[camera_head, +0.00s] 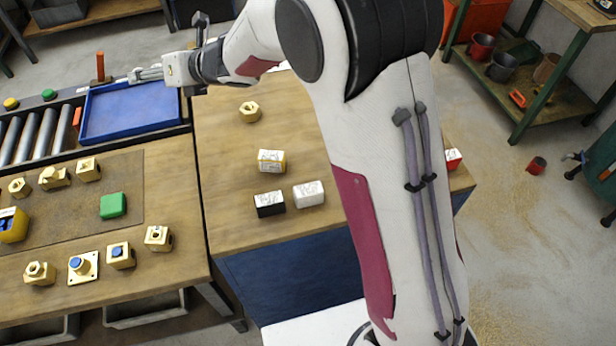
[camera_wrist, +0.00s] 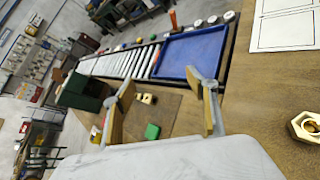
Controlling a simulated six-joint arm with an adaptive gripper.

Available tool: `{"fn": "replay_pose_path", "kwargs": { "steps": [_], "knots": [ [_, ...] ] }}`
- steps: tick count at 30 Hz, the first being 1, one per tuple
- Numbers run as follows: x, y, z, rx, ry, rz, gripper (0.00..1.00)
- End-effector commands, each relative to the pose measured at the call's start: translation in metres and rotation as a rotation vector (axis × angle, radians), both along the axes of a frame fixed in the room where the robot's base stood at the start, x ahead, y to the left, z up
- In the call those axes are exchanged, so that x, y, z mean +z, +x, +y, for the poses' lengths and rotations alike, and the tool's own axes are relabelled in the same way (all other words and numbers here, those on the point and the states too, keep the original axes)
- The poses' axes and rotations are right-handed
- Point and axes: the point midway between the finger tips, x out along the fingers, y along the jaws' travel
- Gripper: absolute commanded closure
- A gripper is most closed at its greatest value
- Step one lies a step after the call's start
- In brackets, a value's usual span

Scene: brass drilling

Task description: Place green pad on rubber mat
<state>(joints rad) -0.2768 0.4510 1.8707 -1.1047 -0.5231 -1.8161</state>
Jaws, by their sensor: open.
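The green pad (camera_head: 113,205) is a small rounded block lying on the brown mat (camera_head: 128,170), near the mat's right side, on the left table. The wrist view also shows the green pad (camera_wrist: 152,131) and the mat (camera_wrist: 172,105) between and beyond my fingers. My gripper (camera_head: 148,74) is above the blue tray's far right corner in the head view, well apart from the pad. In the wrist view my gripper (camera_wrist: 166,92) has its two fingers spread wide with nothing held between them.
The blue tray (camera_head: 130,108) lies by the roller conveyor (camera_head: 35,133). Several brass parts stand on and around the mat, including a brass fitting (camera_head: 88,169). The right table holds a brass nut (camera_head: 249,111) and small boxes, including a black one (camera_head: 269,204).

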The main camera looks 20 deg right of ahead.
Motion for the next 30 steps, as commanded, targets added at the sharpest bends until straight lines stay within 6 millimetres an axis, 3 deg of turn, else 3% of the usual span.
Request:
{"fn": "replay_pose_path", "kwargs": {
  "steps": [7, 14, 23, 30],
  "knots": [
    [0.046, -0.001, -0.072, -0.341, 0.16, 0.145, 0.42],
    [0.077, -0.021, -0.139, -0.649, 0.35, 0.276, 0.42],
    [0.099, -0.072, -0.216, -1.028, 0.643, 0.444, 0.42],
    [0.102, -0.13, -0.265, -1.313, 0.903, 0.573, 0.42]
  ]
}}
